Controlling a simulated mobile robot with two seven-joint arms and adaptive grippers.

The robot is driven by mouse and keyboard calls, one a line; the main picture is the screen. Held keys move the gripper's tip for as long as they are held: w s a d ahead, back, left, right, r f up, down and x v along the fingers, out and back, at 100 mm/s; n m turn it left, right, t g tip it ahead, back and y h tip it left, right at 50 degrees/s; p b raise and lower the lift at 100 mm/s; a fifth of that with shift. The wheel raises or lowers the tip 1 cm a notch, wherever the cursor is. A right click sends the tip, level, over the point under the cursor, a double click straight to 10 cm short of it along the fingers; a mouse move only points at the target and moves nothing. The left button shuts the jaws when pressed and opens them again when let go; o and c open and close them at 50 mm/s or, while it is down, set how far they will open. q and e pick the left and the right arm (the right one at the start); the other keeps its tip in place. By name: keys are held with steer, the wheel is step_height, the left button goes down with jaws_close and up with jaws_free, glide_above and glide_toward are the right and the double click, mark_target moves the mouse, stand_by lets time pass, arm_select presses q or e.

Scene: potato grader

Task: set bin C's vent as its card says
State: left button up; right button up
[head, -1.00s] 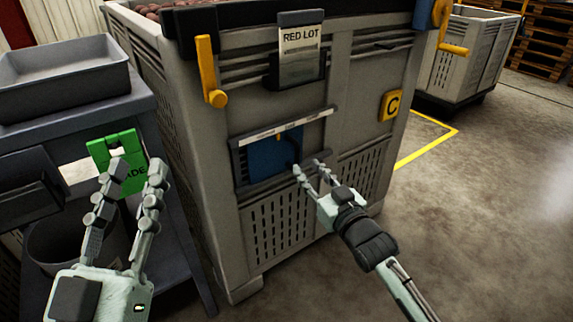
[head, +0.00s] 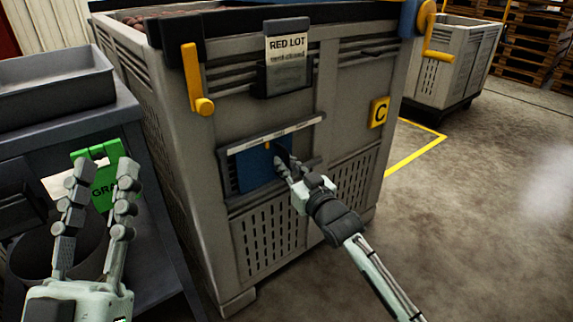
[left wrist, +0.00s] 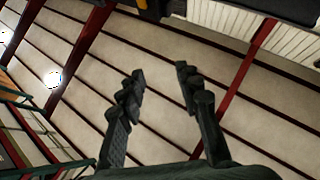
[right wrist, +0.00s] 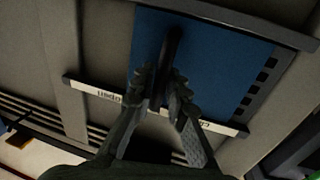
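Bin C (head: 215,185) is a grey slatted crate with a yellow C plate (head: 379,112). Its card (head: 286,47) reads RED LOT; the smaller line below is too blurred to read surely. The vent has a blue shutter (head: 252,172), with a dark upright handle (right wrist: 173,42), under a label strip (right wrist: 92,90). The strip's upside-down "open" shows left in the right wrist view; the other word is partly hidden. Dark slots show beside the blue there. My right gripper (right wrist: 160,85) has its fingers close around the handle. My left gripper (head: 100,175) is open and empty.
A grey bench (head: 75,128) with a metal tray (head: 55,88) stands left, with a green tag (head: 105,172) at its side. Another crate (head: 455,65) stands behind right. The floor at right is clear.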

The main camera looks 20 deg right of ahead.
mark_target(267, 161)
jaws_close()
